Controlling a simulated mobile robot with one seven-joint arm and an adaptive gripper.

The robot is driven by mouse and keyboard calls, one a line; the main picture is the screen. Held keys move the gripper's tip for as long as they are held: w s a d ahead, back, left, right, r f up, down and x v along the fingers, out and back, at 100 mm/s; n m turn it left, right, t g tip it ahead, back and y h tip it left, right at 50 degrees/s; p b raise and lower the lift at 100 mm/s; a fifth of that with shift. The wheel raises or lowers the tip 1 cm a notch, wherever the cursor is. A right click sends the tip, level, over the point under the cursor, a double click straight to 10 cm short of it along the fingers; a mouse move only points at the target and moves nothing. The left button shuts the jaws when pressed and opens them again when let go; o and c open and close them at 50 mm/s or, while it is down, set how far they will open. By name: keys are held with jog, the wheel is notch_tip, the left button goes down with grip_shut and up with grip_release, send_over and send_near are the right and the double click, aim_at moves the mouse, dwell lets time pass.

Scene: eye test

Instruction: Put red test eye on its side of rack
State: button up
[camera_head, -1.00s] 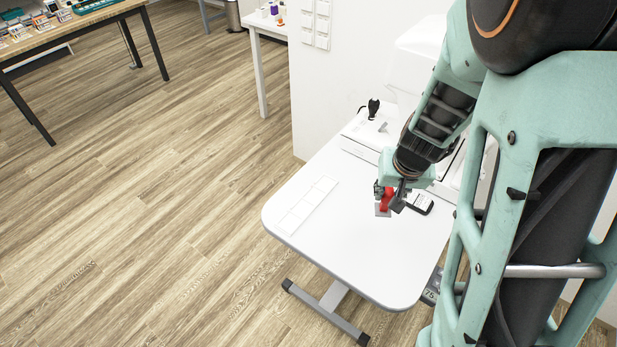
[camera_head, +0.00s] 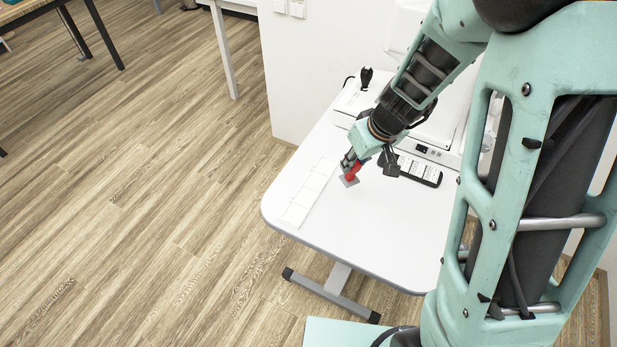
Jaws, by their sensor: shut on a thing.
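The red test eye (camera_head: 352,174) is a small red piece with a grey square plate at its lower end. My gripper (camera_head: 355,166) is shut on it, tilted, over the white table (camera_head: 360,225). The fingers partly hide the red piece. I cannot tell whether the plate touches the tabletop. A flat white strip with several square sections (camera_head: 310,192), which looks like the rack, lies to the left of my gripper. The red test eye is just right of the strip's upper half, apart from it in the picture. No side colours can be made out on the strip.
A white instrument (camera_head: 440,120) stands at the table's back, with a black joystick (camera_head: 366,76). The front of the table is bare. A wall (camera_head: 310,70) stands behind the table's left part.

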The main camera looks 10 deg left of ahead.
jog(key=shift+s+a+f+n+g+y+b, duration=0.3)
jog(key=shift+a+f+n+b, duration=0.6)
jog(key=shift+a, duration=0.95)
jog(key=shift+s+a+f+n+g+y+b, duration=0.15)
jog(key=shift+a+f+n+g+b, duration=0.25)
jog(key=shift+a+f+n, duration=1.2)
jog(key=shift+s+a+f+n+g+y+b, duration=0.25)
jog(key=shift+a+f+n+b, duration=0.65)
jog(key=shift+a, duration=1.15)
jog(key=shift+r+b, duration=0.25)
jog(key=shift+b, duration=0.35)
jog(key=shift+f+b, duration=0.65)
jog(key=shift+b, duration=0.2)
jog(key=o, duration=0.9)
jog(key=shift+o, duration=0.2)
jog(key=shift+d, duration=0.1)
